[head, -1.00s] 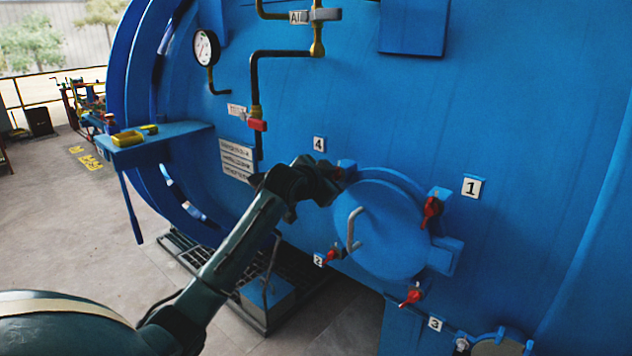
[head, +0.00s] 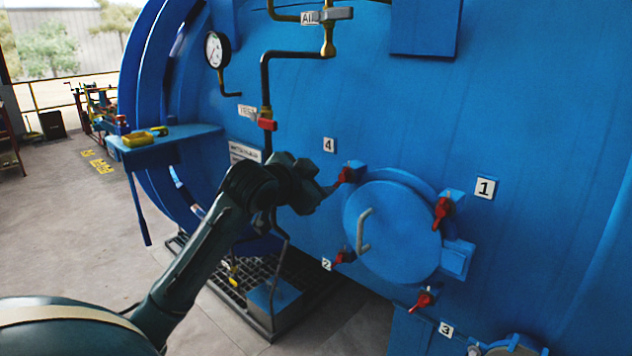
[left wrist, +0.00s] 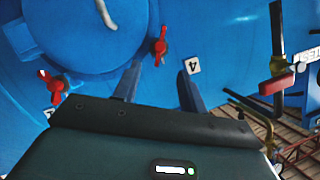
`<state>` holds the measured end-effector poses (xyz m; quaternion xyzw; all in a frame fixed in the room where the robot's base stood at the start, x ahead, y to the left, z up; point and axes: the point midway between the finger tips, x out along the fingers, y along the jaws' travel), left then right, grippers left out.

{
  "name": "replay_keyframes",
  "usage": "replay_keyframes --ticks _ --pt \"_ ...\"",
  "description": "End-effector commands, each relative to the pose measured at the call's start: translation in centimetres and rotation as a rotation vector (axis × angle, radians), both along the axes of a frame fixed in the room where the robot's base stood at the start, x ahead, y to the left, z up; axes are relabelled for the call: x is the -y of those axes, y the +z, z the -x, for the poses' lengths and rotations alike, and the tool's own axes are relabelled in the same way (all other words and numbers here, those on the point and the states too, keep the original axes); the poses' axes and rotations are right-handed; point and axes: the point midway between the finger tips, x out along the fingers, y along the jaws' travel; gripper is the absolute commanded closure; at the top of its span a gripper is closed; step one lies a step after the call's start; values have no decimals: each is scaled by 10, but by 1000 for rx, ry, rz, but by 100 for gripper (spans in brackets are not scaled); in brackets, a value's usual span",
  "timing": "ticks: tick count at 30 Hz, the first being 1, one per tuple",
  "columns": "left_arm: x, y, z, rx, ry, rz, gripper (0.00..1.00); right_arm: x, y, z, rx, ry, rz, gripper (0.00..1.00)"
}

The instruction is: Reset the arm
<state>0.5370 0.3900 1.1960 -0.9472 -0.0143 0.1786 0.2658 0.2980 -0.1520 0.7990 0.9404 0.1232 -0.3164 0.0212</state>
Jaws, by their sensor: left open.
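My left arm reaches in from the left in the head view. Its gripper (head: 325,193) is open and empty, left of the round blue hatch (head: 395,255). In the head view the fingertips are close to the red clamp handle by label 4 (head: 346,174); I cannot tell if they touch. In the left wrist view the two fingers (left wrist: 158,82) stand apart with nothing between them, and that red handle (left wrist: 160,46) shows beyond them. The label 4 plate (left wrist: 193,65) is just past the right finger. My right gripper is not in view.
More red handles sit around the hatch near label 1 (head: 485,188), label 2 (head: 327,264) and label 3 (head: 446,329). A pipe with a red valve (head: 267,124), a gauge (head: 217,50) and a blue shelf (head: 165,148) are at the left. Open floor (head: 60,215) lies further left.

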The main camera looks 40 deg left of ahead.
Motion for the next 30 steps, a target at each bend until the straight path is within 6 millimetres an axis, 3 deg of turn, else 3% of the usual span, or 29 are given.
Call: replay_keyframes --ticks 8,12,14,17,20,24,27,30 --pt "0 0 0 0 0 0 58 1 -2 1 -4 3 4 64" --pt "8 -25 -2 -23 -12 18 58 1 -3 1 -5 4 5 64" --pt "18 -52 -2 -45 -24 38 58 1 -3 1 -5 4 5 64" --pt "42 -115 4 -94 -51 89 58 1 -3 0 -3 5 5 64" --pt "72 -184 23 -145 -76 151 58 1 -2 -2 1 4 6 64" --pt "118 -270 68 -212 -101 248 58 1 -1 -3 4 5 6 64" --pt "152 -321 112 -255 -111 323 58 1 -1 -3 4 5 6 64" --pt "185 -359 158 -295 -112 396 58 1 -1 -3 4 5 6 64"
